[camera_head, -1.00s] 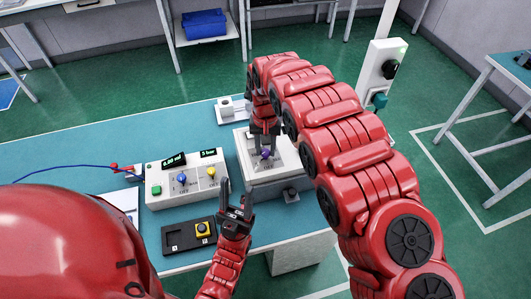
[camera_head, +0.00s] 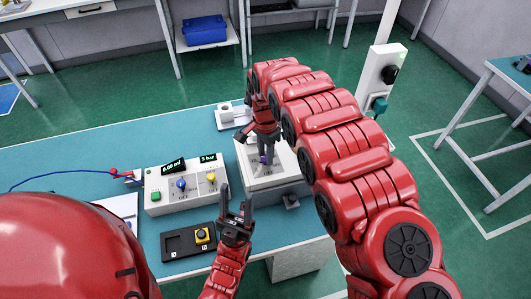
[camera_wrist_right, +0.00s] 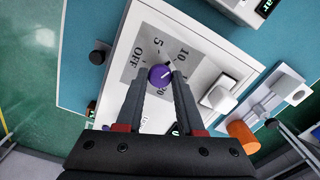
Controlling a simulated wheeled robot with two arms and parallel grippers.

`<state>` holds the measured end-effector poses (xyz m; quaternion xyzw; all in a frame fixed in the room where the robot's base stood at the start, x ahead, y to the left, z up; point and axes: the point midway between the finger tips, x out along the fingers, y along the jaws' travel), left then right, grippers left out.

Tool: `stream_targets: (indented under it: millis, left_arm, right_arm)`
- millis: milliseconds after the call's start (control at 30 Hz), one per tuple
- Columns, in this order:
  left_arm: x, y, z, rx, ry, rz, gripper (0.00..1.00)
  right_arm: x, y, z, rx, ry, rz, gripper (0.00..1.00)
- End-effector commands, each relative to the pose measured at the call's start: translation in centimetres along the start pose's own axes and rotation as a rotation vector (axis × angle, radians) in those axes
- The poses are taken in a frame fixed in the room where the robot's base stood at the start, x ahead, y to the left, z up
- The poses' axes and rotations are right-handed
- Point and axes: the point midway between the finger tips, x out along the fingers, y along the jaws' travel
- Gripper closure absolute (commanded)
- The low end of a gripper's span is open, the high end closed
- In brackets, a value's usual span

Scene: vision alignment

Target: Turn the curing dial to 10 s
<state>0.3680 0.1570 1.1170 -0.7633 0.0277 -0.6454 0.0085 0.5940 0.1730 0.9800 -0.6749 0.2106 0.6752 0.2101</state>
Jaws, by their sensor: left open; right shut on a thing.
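The curing dial is a purple knob (camera_wrist_right: 160,76) on a grey scale plate (camera_wrist_right: 140,44) marked OFF, 5, 10 and a partly covered 20. A short pale mark on the knob points up and right in the right wrist view, roughly towards the 10. My right gripper (camera_wrist_right: 161,80) is shut on the knob, one finger on each side. In the head view the same gripper (camera_head: 264,156) comes down on the white curing box (camera_head: 286,174) and partly hides the purple knob. My left gripper (camera_head: 237,200) is open and empty, above the table's front edge.
A white control box (camera_head: 158,207) with displays, blue and yellow knobs and a green button stands left of the curing box. A black tray (camera_head: 175,245) with a yellow button lies in front of it. A small white fixture (camera_head: 228,117) stands behind. Bare teal tabletop (camera_head: 150,135) lies at the back left.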

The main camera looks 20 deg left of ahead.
Motion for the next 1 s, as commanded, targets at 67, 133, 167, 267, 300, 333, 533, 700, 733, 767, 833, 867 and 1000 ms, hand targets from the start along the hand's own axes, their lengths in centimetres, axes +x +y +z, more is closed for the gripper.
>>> stream_targets:
  millis: [67,133,167,267,300,333,533,700,733,767,833,867,1000]
  left_arm:
    - [0.01,0.0,0.0,0.0,0.0,0.0,0.5]
    - [0.01,0.0,0.0,0.0,0.0,0.0,0.5]
    - [0.02,0.0,0.0,0.0,0.0,0.0,0.5]
    - [0.02,0.0,0.0,0.0,0.0,0.0,0.5]
    - [0.02,0.0,-0.01,0.0,0.0,0.0,0.5]
    - [0.02,0.0,0.0,0.0,0.0,0.0,0.5]
    - [0.02,0.0,0.0,0.0,0.0,0.0,0.5]
    - [0.03,0.0,0.0,0.0,0.0,0.0,0.5]
    - [0.02,0.0,0.0,0.0,0.0,0.0,0.5]
    - [0.02,0.0,0.0,0.0,0.0,0.0,0.5]
    - [0.02,0.0,-0.01,0.0,0.0,0.0,0.5]
    - [0.02,0.0,-0.01,0.0,0.0,0.0,0.5]
    - [0.02,0.0,0.0,0.0,0.0,0.0,0.5]
  right_arm:
    - [-0.02,-0.02,-0.02,0.032,0.001,0.0,1.0]
    - [-0.01,-0.02,-0.02,0.058,0.001,0.0,1.0]
    - [-0.02,-0.02,-0.02,0.067,0.001,-0.001,1.0]
    - [-0.02,-0.02,-0.03,0.091,0.001,-0.001,1.0]
    - [-0.01,-0.02,-0.03,0.097,0.001,-0.001,1.0]
    - [-0.01,-0.02,-0.03,0.101,0.001,-0.001,1.0]
    - [-0.02,-0.03,-0.03,0.112,0.001,-0.001,1.0]
    - [-0.02,-0.03,-0.04,0.112,0.001,-0.001,1.0]
    - [-0.02,-0.03,-0.04,0.112,0.001,-0.001,1.0]
    - [-0.02,-0.03,-0.04,0.111,0.001,-0.001,1.0]
    - [-0.02,-0.03,-0.03,0.111,0.001,-0.001,0.56]
    - [-0.02,-0.03,-0.04,0.111,0.001,-0.001,0.51]
    - [-0.02,-0.02,-0.03,0.111,0.0,-0.001,0.33]
